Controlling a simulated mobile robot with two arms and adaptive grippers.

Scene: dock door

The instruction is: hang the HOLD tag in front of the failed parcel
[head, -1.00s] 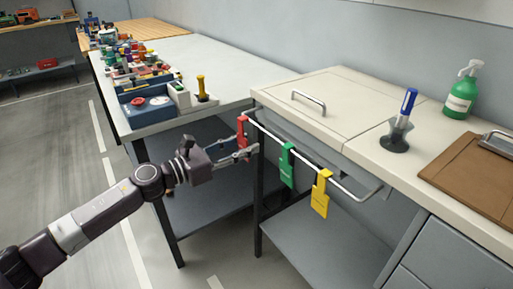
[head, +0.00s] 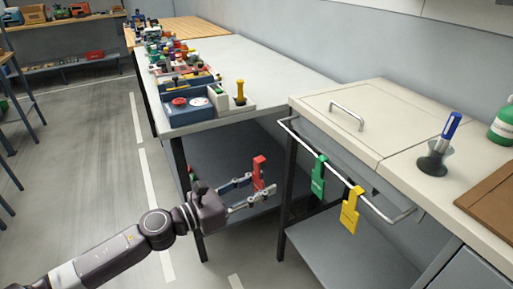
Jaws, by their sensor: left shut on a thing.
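My left gripper (head: 255,190) is shut on a red tag (head: 259,174) and holds it upright in the air, left of the rail and apart from it. Any lettering on the tag is too small to read. A metal rail (head: 374,203) runs along the front of the cream-topped counter. A green tag (head: 318,180) and a yellow tag (head: 350,214) hang from it. I cannot pick out a parcel in this view. My right gripper is not in view.
A light worktable (head: 267,68) stands at the back left with several small items and a blue box (head: 188,111). Open floor lies left.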

